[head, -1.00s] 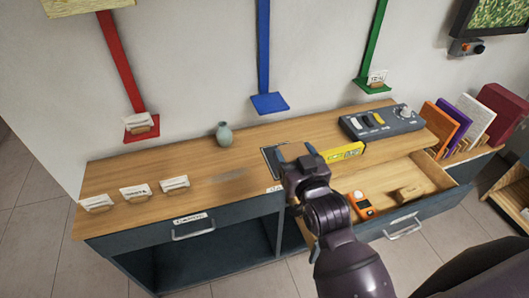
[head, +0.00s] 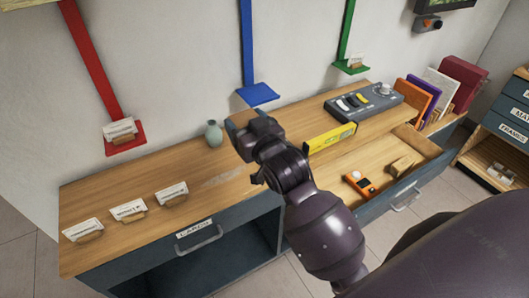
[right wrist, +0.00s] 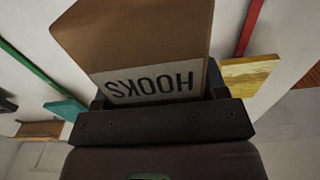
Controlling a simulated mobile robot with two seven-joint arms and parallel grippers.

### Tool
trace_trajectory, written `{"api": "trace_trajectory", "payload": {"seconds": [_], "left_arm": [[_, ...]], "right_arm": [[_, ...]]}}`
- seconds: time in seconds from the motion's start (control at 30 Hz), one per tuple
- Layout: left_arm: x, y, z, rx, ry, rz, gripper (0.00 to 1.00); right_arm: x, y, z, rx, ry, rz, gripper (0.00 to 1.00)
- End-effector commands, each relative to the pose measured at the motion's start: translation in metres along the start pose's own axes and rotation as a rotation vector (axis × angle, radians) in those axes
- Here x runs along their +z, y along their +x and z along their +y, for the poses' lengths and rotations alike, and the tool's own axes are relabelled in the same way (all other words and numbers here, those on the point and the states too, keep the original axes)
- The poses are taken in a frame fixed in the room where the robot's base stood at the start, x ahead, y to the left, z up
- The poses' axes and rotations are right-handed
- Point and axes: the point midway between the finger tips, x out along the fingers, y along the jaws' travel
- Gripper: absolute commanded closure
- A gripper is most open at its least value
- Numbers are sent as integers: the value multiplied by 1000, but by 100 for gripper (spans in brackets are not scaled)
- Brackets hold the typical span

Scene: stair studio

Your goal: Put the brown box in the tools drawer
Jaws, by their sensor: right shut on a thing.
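The brown box (right wrist: 150,40) fills the upper middle of the right wrist view, with a white label reading HOOKS. My right gripper (right wrist: 155,100) is shut on it. In the head view my right gripper (head: 246,132) is over the counter, near the grey-green vase, and mostly hides the box. An open drawer (head: 428,148) on the right holds an orange tool (head: 361,184) and a small wooden block (head: 401,166); no label on its front is readable. My left gripper is not in view.
A yellow level (head: 331,138) and a grey control panel (head: 363,102) lie on the counter (head: 120,185) behind the open drawer. A vase (head: 213,134) stands near the wall. Card holders line the left front. Upright books stand at the right.

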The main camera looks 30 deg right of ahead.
Motion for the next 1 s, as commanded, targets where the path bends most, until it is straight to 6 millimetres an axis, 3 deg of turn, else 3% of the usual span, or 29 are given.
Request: {"api": "trace_trajectory", "payload": {"seconds": [0.03,0.07,0.3,0.47,0.57,1.0], "left_arm": [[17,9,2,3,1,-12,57],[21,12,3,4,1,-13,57],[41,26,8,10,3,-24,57],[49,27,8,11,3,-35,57],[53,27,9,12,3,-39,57],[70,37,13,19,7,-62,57]], "right_arm": [[10,10,1,-4,-7,-3,60],[10,15,2,-4,-6,-4,60],[9,41,6,4,0,-18,60],[10,46,8,10,3,-21,60],[24,47,8,11,4,-24,60],[120,45,7,11,5,-27,60]]}}
